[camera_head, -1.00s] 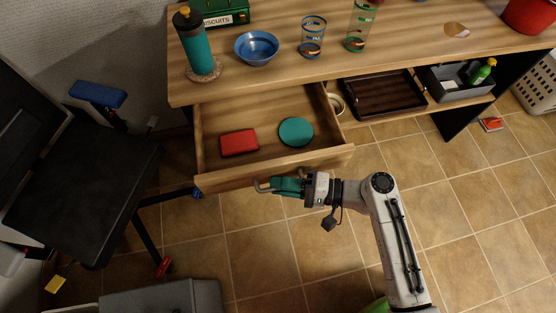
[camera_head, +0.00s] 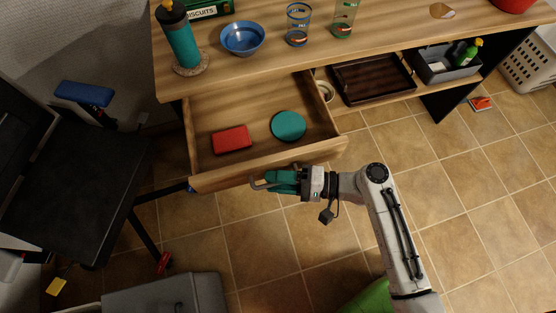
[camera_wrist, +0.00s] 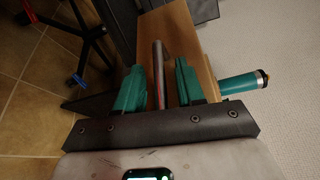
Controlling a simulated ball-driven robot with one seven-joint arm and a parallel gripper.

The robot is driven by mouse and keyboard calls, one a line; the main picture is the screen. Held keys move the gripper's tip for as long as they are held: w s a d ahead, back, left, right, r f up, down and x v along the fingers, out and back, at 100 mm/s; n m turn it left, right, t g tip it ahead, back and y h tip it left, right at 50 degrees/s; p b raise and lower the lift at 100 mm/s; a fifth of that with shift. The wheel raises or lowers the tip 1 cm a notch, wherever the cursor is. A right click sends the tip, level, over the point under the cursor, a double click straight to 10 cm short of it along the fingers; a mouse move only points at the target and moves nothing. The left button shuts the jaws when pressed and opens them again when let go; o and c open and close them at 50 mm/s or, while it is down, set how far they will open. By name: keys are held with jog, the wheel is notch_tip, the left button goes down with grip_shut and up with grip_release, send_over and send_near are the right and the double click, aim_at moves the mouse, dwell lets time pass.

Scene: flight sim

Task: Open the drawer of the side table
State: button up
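The side table (camera_head: 290,66) is a wooden desk whose drawer (camera_head: 225,105) stands pulled far out. A red box (camera_head: 231,139) and a teal round object (camera_head: 288,126) lie in the drawer. A curved metal handle (camera_head: 258,185) is on the drawer's front. My gripper (camera_head: 274,182) is at this handle. In the wrist view the handle bar (camera_wrist: 158,75) stands between the two teal fingers of my gripper (camera_wrist: 160,75), with a gap visible on each side. The fingers look open around it. The drawer's wooden front (camera_wrist: 180,38) is just beyond.
On the tabletop are a teal bottle (camera_head: 180,42), a blue bowl (camera_head: 242,38) and glasses (camera_head: 298,25). A black chair (camera_head: 70,180) stands left of the drawer. A grey box (camera_head: 165,298) is at lower left. Tiled floor to the right (camera_head: 480,210) is clear.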

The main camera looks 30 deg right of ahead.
jog(key=f+v, duration=0.1)
jog(key=v, duration=0.9)
jog(key=shift+s+d+r, duration=0.25)
jog(key=shift+d+r, duration=0.1)
jog(key=shift+r, duration=0.15)
